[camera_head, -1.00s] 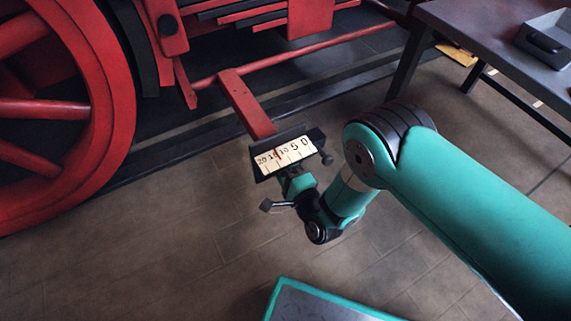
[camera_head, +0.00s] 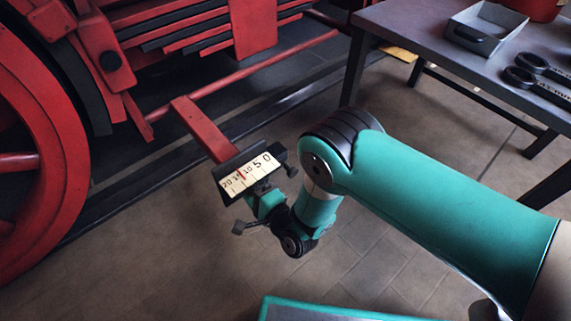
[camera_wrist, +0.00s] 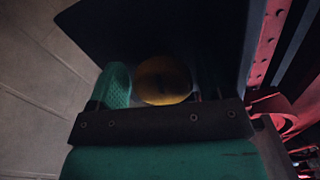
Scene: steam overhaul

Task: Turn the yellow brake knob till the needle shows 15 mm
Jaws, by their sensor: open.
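The yellow brake knob (camera_wrist: 163,80) shows in the wrist view, between my gripper's two fingers. My gripper (camera_wrist: 160,92) is open around the knob; whether a finger touches it I cannot tell. In the head view the knob is hidden behind the gauge and my gripper (camera_head: 262,203). The gauge (camera_head: 248,174) is a white scale on a dark plate, marked 20, 15, 10, 5, 0 from left to right. Its red needle (camera_head: 240,174) stands at about the 15 mark, partly covering that number.
A red bar (camera_head: 203,128) runs from the gauge to the red locomotive frame. A red wheel (camera_head: 70,190) stands at the left. A table (camera_head: 420,30) with a grey tray (camera_head: 487,30) and dark tools (camera_head: 540,80) is at the upper right. Open floor lies below the gauge.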

